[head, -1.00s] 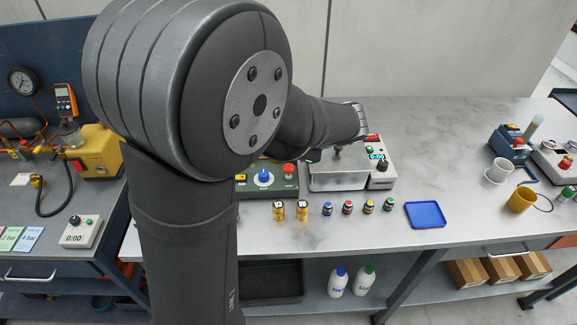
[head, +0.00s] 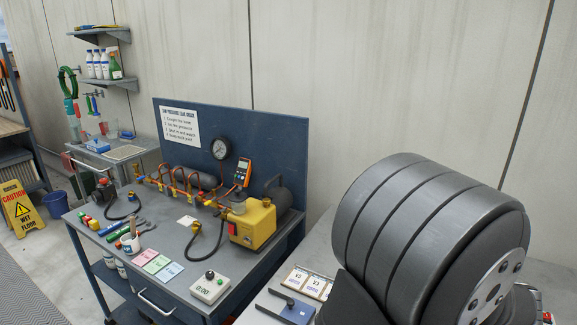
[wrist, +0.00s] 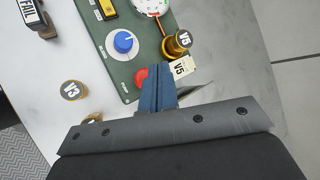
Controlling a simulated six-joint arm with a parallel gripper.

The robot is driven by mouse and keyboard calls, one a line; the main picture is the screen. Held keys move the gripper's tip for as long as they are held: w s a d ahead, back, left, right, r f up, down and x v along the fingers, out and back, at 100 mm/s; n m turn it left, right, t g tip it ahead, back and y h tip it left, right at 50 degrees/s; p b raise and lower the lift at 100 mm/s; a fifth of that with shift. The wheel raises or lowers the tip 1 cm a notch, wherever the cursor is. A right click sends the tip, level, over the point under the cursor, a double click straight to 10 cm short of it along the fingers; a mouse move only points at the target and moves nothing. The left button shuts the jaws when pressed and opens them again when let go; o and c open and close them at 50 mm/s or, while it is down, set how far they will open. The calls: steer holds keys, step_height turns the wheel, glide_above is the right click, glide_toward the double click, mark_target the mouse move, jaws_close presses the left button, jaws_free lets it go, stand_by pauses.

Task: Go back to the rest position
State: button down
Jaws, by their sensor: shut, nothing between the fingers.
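My gripper (wrist: 157,76) shows only in the wrist view, with its blue fingers shut together and nothing between them. It is over the lower edge of a green panel (wrist: 118,72) and partly hides a red button (wrist: 141,75). A blue knob (wrist: 123,41) sits on the panel to the upper left of the fingers. A brass fitting marked V5 (wrist: 178,43) with a white V5 tag (wrist: 180,69) is to the right of the fingertips. The height above the panel is hard to tell. In the head view my arm fills the lower right and the gripper is out of sight.
In the wrist view a brass V3 piece (wrist: 73,91) stands left on the white bench, and a FAIL stamp (wrist: 31,14) is at upper left. In the head view a yellow pump (head: 253,224), a gauge (head: 221,148) and a timer (head: 210,287) occupy the left bench.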

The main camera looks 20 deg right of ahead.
step_height(320, 180, up, 7)
steer(key=shift+f, duration=0.15)
stand_by(3.5)
steer(key=shift+f, duration=4.4)
steer(key=shift+f, duration=0.15)
steer(key=shift+f, duration=0.3)
steer(key=shift+f, duration=0.15)
